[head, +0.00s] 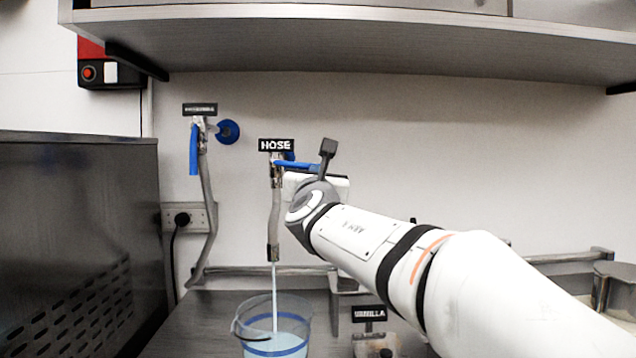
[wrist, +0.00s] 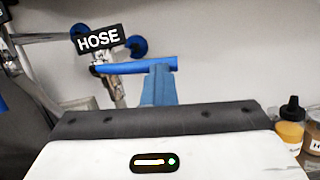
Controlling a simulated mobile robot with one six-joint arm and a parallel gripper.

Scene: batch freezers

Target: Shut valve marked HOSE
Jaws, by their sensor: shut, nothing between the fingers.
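The HOSE sign (head: 276,145) hangs on the wall above a valve with a blue lever (head: 297,164). The lever points right, roughly level, across the upright pipe. A stream of water (head: 274,290) runs from the hose end below it. In the wrist view the sign (wrist: 101,39) and the lever (wrist: 135,67) show clearly. My gripper (wrist: 160,70) is shut and empty, its tips at the right end of the lever; I cannot tell whether they touch it. In the head view my wrist hides the fingers.
A clear bucket (head: 247,327) with a blue band stands under the stream. Another valve with a hanging blue lever (head: 194,150) is at left. A VANILLA label (head: 369,314) stands at the counter front. A shelf (head: 360,45) runs overhead.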

